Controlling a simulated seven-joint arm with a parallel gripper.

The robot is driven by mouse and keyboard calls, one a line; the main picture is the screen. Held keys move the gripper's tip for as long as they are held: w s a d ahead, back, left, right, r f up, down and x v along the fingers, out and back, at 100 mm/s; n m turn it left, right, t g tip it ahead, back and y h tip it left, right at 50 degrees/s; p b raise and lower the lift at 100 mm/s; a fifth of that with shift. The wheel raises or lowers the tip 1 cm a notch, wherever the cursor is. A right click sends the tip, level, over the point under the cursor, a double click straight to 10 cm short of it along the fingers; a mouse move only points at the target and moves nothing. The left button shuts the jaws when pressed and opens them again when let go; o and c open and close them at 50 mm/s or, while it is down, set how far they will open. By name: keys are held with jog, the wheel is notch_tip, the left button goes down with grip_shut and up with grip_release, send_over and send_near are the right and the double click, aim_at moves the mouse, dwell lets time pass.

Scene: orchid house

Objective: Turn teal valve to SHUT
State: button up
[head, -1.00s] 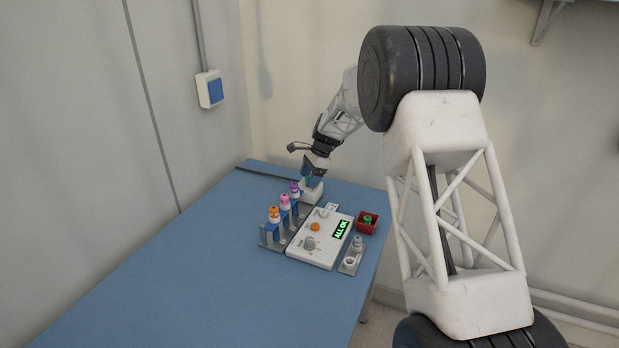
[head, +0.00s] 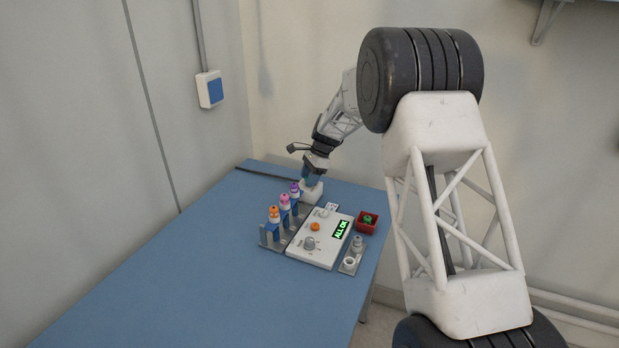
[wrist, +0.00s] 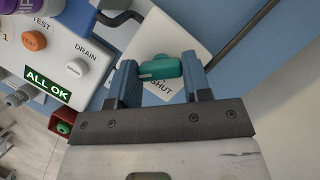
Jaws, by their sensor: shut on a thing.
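The teal valve (wrist: 161,67) is a small teal handle with a pale mark at one end, on top of a white block (wrist: 160,30). The word SHUT shows on the block, just below the handle in the wrist view. My gripper (wrist: 158,63) is closed around the handle, with one blue finger on each side of it. In the head view my gripper (head: 312,180) is down at the white block, at the far end of the blue table, and hides the handle. I cannot tell the valve's exact setting.
Next to the block is a white panel (head: 322,250) with an orange button, grey knobs and a green ALL OK display (head: 341,229). A rack (head: 272,236) holds bottles with orange, pink and purple caps. A red bin (head: 367,226) stands right. The table's near left is clear.

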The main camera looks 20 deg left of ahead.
jog(key=n, duration=0.2)
jog(key=n+g+h, duration=0.1)
jog(key=n, duration=0.1)
jog(key=shift+a+n+h, duration=0.1)
jog(key=shift+n+h, duration=0.2)
jog(key=n+h, duration=0.1)
jog(key=n, duration=0.3)
jog(key=shift+a+n+h, duration=0.1)
jog(key=shift+n+h, duration=0.2)
jog(key=shift+h, duration=0.1)
jog(key=n+h, duration=0.1)
jog(key=n, duration=0.3)
jog(key=shift+n+h, duration=0.3)
jog(key=shift+h, duration=0.1)
jog(key=shift+a+n+t+h, duration=0.1)
jog(key=shift+n+t+h, duration=0.5)
jog(key=shift+n, duration=1.3)
jog(key=o, duration=0.9)
